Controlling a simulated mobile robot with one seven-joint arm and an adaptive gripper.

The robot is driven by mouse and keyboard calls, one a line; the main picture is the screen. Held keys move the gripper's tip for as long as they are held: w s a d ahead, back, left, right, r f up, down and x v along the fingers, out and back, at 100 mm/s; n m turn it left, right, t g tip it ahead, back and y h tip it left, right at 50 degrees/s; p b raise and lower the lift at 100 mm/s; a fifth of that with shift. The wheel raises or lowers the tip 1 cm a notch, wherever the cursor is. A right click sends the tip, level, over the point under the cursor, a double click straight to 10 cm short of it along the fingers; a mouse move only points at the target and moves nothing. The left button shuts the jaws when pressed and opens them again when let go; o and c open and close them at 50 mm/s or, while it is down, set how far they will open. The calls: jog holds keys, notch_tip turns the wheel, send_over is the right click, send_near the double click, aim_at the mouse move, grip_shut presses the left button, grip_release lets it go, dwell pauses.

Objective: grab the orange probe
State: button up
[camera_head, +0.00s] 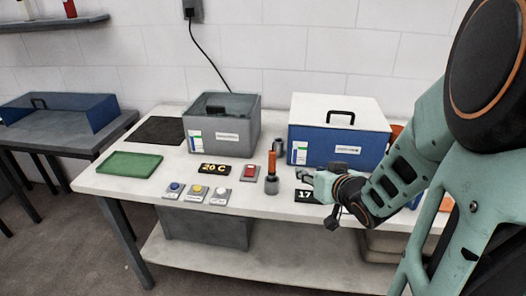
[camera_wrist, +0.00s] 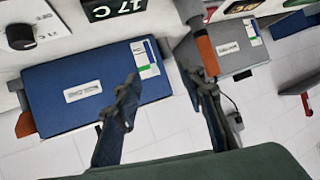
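The orange probe (camera_head: 272,160) stands upright in a dark round holder (camera_head: 271,186) near the front middle of the white table. My gripper (camera_head: 308,178) is to the right of the probe, at about its height, with its fingers pointing left towards it. In the wrist view the orange probe (camera_wrist: 207,56) shows just beyond the tip of the right finger, not between the fingers. My gripper (camera_wrist: 162,76) is open there, with a wide empty gap. Whether the right finger touches the probe I cannot tell.
A blue box with a white lid (camera_head: 340,134) stands behind my gripper, and a grey box (camera_head: 222,124) stands left of it. A dark cylinder (camera_head: 278,146) is behind the probe.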

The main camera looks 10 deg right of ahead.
aim_at(274, 162)
jog(key=w+a+n+y, duration=0.1)
jog(key=a, duration=0.1)
jog(key=w+a+n+y+b, duration=0.1)
jog(key=w+a, duration=0.1)
jog(key=w+a+n+y, duration=0.1)
jog(key=w+a, duration=0.1)
jog(key=shift+a+f+n, duration=0.15)
jog(key=shift+a+n, duration=0.15)
jog(key=shift+a, duration=0.1)
jog(key=b+x, duration=0.1)
jog(key=x, duration=0.1)
jog(key=b+x, duration=0.1)
jog(key=x, duration=0.1)
jog(key=shift+w+a, duration=0.3)
jog(key=shift+a, duration=0.1)
jog(key=shift+w+a, duration=0.1)
jog(key=shift+w, duration=0.4)
jog(key=shift+c, duration=0.5)
grip_shut()
